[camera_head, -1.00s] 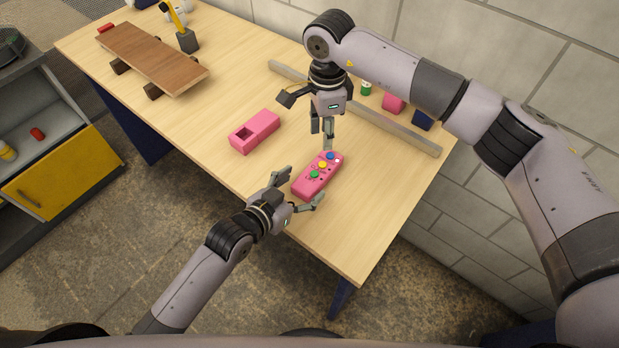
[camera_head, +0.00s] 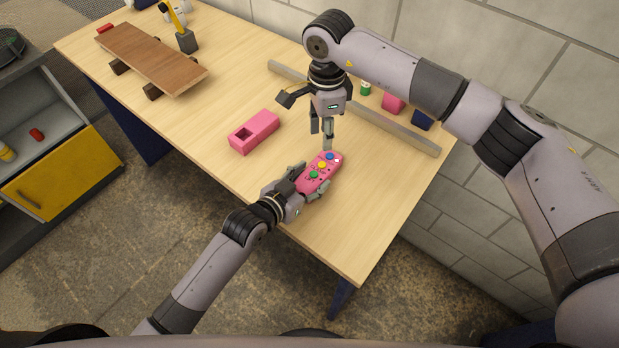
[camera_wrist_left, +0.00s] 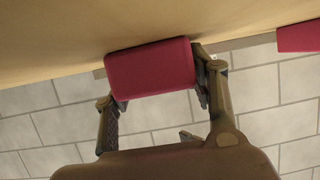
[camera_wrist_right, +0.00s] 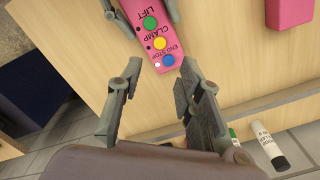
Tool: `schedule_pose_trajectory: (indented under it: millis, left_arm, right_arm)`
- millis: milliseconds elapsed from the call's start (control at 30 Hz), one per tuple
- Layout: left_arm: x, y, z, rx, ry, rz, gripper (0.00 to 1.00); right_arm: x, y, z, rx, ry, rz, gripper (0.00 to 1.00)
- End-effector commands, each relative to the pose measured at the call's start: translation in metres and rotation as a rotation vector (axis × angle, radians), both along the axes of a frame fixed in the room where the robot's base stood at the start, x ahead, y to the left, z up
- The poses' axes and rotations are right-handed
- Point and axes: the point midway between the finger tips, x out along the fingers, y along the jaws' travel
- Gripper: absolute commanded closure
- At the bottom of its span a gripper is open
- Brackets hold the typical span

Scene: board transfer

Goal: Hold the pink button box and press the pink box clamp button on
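The pink button box (camera_head: 325,180) lies near the table's front edge. It bears a green LIFT button (camera_wrist_right: 150,23), a yellow CLAMP button (camera_wrist_right: 160,43) and a blue END STOP button (camera_wrist_right: 168,60). My left gripper (camera_head: 308,184) has its fingers on both sides of the box's near end and appears shut on it. The left wrist view shows the box's end face (camera_wrist_left: 150,68) between the fingers. My right gripper (camera_wrist_right: 160,64) is open and empty, pointing down beside the box's far end, near the blue button. Contact there cannot be told.
A pink block with a square hole (camera_head: 262,127) lies left of the box. A wooden board (camera_head: 150,55) stands at the far left.

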Motion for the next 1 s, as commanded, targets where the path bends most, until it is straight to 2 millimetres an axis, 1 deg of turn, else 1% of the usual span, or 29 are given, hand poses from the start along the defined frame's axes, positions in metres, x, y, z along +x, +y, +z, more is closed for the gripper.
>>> schedule_pose_trajectory:
  millis: [33, 67, 500, 533, 1000]
  left_arm:
    - [-0.0001, 0.0001, -0.0001, 0.000, 0.000, 0.000, 0.54]
    - [-0.0001, 0.0002, -0.0001, 0.000, 0.000, 0.000, 0.56]
    - [-0.0002, 0.0002, -0.0001, 0.000, 0.000, 0.000, 0.85]
    - [-0.0002, 0.0002, -0.0001, 0.000, 0.000, 0.000, 0.86]
    - [-0.0002, 0.0002, -0.0001, 0.000, 0.000, 0.000, 0.86]
  right_arm:
    - [0.0000, 0.0000, 0.0000, 0.000, 0.000, 0.000, 0.67]
    - [0.0000, 0.0000, 0.0000, 0.000, 0.000, 0.000, 0.67]
    - [0.0000, 0.0000, 0.0000, 0.000, 0.000, 0.000, 0.67]
    - [0.0000, 0.0000, 0.0000, 0.000, 0.000, 0.000, 0.67]
    - [0.0000, 0.0000, 0.0000, 0.000, 0.000, 0.000, 0.99]
